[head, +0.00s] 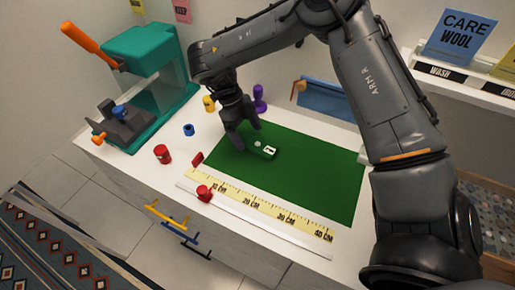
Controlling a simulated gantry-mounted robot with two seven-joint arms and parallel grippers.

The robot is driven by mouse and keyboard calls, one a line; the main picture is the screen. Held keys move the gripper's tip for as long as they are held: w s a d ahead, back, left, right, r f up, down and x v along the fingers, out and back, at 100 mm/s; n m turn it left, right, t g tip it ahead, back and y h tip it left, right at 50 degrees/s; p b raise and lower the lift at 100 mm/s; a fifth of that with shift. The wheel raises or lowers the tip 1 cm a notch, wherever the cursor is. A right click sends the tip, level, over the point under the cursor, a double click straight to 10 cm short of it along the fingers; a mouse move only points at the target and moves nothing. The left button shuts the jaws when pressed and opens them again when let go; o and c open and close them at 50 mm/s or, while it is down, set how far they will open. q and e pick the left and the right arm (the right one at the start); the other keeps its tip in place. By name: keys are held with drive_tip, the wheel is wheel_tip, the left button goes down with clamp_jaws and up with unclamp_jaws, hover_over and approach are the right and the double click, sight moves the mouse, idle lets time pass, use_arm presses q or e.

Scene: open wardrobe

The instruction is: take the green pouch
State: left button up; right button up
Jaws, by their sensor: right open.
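A small green pouch (260,150) with a white dot and a white label lies on the green mat (320,168), near its left end. It blends with the mat, so its outline is hard to make out. My right gripper (246,137) points down just to the left of the pouch and slightly behind it. Its fingers are apart and I see nothing held between them. Whether a fingertip touches the pouch or mat is unclear. My left gripper is not in view.
A yellow ruler (262,207) lies along the mat's front edge. Red spools (162,154), a blue ring (189,130) and a purple piece (259,97) stand around the mat. A teal press (150,75) with an orange handle stands at left.

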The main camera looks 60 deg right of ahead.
sight(258, 146)
drive_tip(key=shift+x, duration=1.35)
drive_tip(key=shift+w, duration=0.1)
drive_tip(key=c, duration=1.1)
drive_tip(key=shift+c, duration=0.2)
drive_tip(key=shift+r, duration=0.1)
